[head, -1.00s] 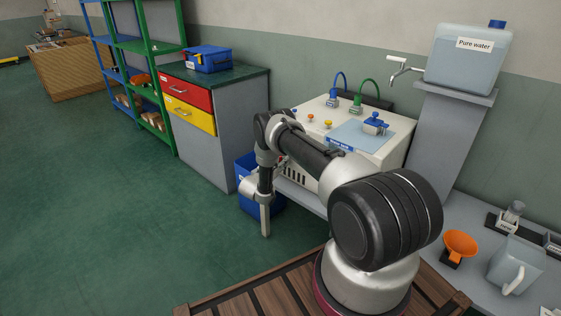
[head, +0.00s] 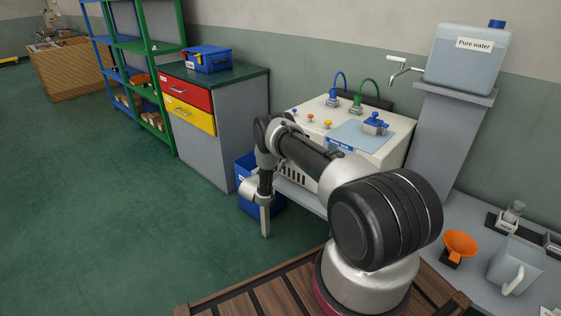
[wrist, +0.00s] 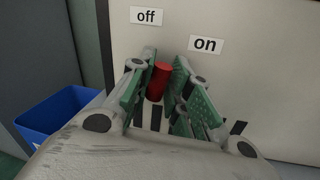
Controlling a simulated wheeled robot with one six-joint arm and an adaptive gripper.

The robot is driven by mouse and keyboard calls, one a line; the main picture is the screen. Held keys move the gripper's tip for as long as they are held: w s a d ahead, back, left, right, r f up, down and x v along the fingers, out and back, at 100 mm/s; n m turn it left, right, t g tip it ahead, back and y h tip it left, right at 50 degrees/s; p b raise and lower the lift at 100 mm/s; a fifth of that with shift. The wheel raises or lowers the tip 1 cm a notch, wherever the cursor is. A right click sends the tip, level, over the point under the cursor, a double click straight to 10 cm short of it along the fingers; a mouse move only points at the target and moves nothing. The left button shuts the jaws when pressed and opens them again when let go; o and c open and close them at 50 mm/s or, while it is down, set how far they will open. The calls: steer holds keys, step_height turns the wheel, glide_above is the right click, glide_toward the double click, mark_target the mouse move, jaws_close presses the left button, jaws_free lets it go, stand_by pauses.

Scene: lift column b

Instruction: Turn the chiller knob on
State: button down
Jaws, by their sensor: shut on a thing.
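The red knob (wrist: 158,81) is on the pale front panel of the chiller (wrist: 255,85) in the wrist view. An "off" label (wrist: 146,16) is above it to the left and an "on" label (wrist: 205,45) is to its upper right. The knob's visible part points upward with a slight lean to the right, between the two labels. My gripper (wrist: 166,58) is shut on the knob, its green-padded fingers on either side. In the head view the chiller (head: 393,148) stands behind my arm, which hides the knob.
A blue bin (wrist: 57,116) stands left of the chiller, low down; it also shows in the head view (head: 245,168). A drawer cabinet (head: 232,130) is further left. A water tank (head: 465,70), orange funnel (head: 460,244) and jug (head: 513,268) are to the right.

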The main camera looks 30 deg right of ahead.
steer(key=m+h, duration=0.1)
steer(key=m, duration=0.3)
steer(key=shift+f+m, duration=0.1)
steer(key=shift+m, duration=0.3)
steer(key=shift+m+g+h, duration=0.3)
steer(key=shift+m+h, duration=0.3)
steer(key=shift+m, duration=2.3)
steer(key=c, duration=1.3)
jaws_free()
steer(key=shift+a, duration=0.15)
steer(key=v, duration=1.1)
steer(key=shift+a, duration=0.4)
steer(key=shift+s+f, duration=0.1)
